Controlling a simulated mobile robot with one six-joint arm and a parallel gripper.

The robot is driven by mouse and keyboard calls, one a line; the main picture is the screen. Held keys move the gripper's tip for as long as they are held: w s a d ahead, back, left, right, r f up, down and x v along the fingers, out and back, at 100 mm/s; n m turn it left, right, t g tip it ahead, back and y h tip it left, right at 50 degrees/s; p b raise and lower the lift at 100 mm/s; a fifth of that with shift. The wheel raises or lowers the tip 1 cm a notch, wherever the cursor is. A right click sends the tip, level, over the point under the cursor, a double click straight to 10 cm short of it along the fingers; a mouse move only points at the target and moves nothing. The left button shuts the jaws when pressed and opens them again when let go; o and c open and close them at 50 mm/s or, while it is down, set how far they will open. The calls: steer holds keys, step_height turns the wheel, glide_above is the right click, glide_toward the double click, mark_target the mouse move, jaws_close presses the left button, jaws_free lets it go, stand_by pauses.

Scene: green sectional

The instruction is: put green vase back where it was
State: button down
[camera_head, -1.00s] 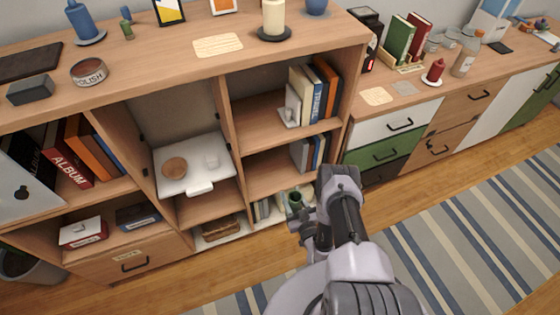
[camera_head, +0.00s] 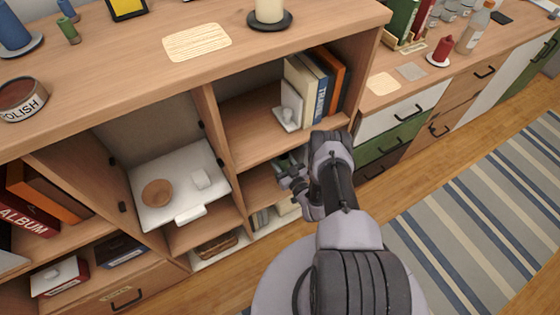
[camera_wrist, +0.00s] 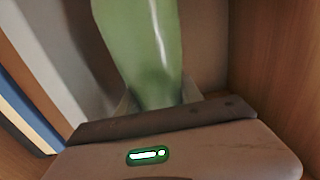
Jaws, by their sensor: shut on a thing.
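The green vase (camera_wrist: 142,45) fills the upper middle of the wrist view, smooth and glossy. My gripper (camera_wrist: 156,98) is shut on its lower visible part. The vase's top edge is cut off by the frame. Behind it is a pale back panel (camera_wrist: 205,40), with a wooden side wall (camera_wrist: 280,75) at right, so the vase is in or just before a shelf compartment. In the head view my gripper (camera_head: 293,178) is at the middle right compartment of the shelf unit (camera_head: 262,150).
Books (camera_wrist: 25,105) stand at left in the wrist view, close to the vase. The compartment above holds upright books (camera_head: 312,88) with a white bookend (camera_head: 290,108). A candle (camera_head: 269,10) stands on top.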

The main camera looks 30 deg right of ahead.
steer(key=shift+w+d+f+b, duration=0.15)
steer(key=shift+w+d, duration=0.2)
steer(key=shift+w, duration=0.2)
steer(key=shift+w+d+r+b, duration=0.15)
steer(key=shift+w+d, duration=0.15)
steer(key=shift+w, duration=0.2)
steer(key=f+b, duration=0.2)
steer(key=w+f+b, duration=0.1)
steer(key=f, duration=0.1)
steer(key=shift+d, duration=0.3)
steer(key=c, duration=0.8)
jaws_free()
steer(key=shift+o, duration=0.2)
steer(key=s+p, duration=0.4)
steer(key=s, duration=0.8)
steer(key=shift+d+r, duration=0.15)
steer(key=shift+d, duration=0.05)
